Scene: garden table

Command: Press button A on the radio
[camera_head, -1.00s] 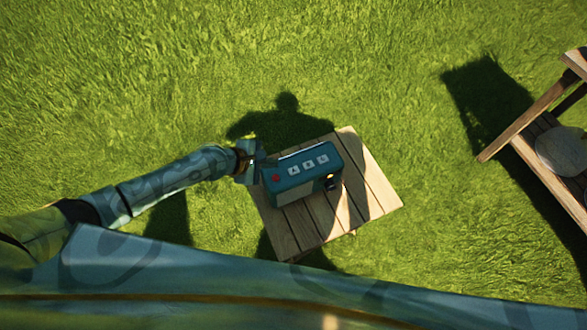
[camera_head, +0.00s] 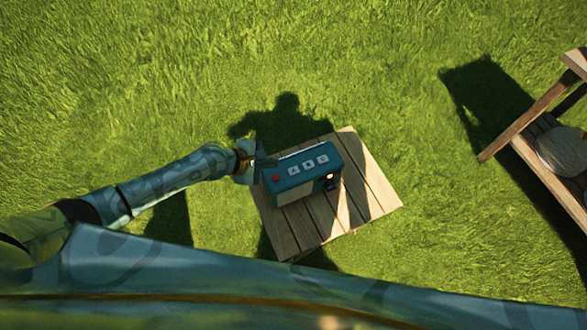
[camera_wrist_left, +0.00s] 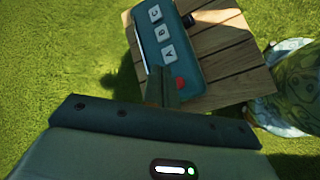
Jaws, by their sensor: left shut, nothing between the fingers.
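The teal radio (camera_head: 303,173) stands on a small wooden table. Its top carries a red round button (camera_head: 276,178) and three pale square buttons in a row. Button A (camera_head: 293,170) is the pale one nearest the red button. In the left wrist view, button A (camera_wrist_left: 168,53) is in clear sight above the red button (camera_wrist_left: 180,83). My left gripper (camera_head: 258,165) is shut and empty at the radio's left end, beside the red button. In the wrist view its fingertips (camera_wrist_left: 162,92) overlap the radio's end; I cannot tell whether they touch it. My right gripper is out of view.
The slatted table top (camera_head: 365,190) is bare to the right of and in front of the radio. A dark knob-like part (camera_head: 331,181) sticks out from the radio's front. A wooden chair (camera_head: 540,135) stands far right on the grass. Open lawn surrounds the table.

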